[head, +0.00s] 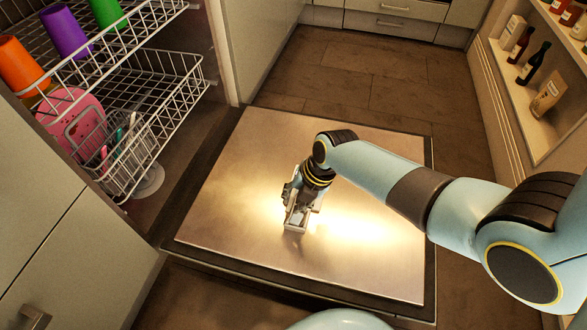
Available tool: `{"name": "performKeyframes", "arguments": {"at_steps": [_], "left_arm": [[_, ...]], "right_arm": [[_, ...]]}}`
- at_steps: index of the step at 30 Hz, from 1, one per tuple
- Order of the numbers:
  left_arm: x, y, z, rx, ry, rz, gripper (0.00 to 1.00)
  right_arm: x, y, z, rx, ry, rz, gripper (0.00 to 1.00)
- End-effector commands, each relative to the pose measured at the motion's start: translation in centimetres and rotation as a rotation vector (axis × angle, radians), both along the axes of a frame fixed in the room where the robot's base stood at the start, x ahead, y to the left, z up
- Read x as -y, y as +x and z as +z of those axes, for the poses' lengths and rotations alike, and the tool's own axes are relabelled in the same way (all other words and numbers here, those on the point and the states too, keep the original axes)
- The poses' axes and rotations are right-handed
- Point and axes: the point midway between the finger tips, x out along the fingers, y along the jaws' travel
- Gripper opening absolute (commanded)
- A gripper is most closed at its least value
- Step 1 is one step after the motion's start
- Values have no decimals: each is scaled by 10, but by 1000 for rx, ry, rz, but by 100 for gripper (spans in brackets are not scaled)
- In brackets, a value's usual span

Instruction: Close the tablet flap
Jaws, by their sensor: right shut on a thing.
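The dishwasher door (370,253) lies folded down flat, with its pale metal inner face upward. The tablet flap (295,224) is a small grey piece near the middle of that face, and the gripper covers much of it. How far open the flap stands cannot be made out. My right gripper (298,212) reaches in from the right, points down at the door and is shut on the tablet flap. My left gripper is not in view.
The open dishwasher's racks at upper left hold an orange cup (20,66), a purple cup (64,32), a green cup (106,12) and a pink plate (72,122). A shelf with bottles (534,62) stands at right. The tiled floor (350,75) beyond the door is clear.

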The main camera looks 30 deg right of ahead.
Motion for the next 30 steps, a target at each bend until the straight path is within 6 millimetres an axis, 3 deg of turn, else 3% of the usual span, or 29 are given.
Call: {"name": "performKeyframes", "arguments": {"at_steps": [7, 8, 12, 23, 30], "left_arm": [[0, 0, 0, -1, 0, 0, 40], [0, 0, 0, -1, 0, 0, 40], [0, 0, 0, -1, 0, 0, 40], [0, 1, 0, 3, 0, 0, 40], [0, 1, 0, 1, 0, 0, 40]], "right_arm": [[0, 0, 0, 0, -1, 0, 0], [0, 0, 0, 0, -1, 0, 19], [0, 0, 0, 0, -1, 0, 35], [2, -2, 5, -1, -1, 0, 35], [12, -12, 41, 2, -3, 1, 35]]}}
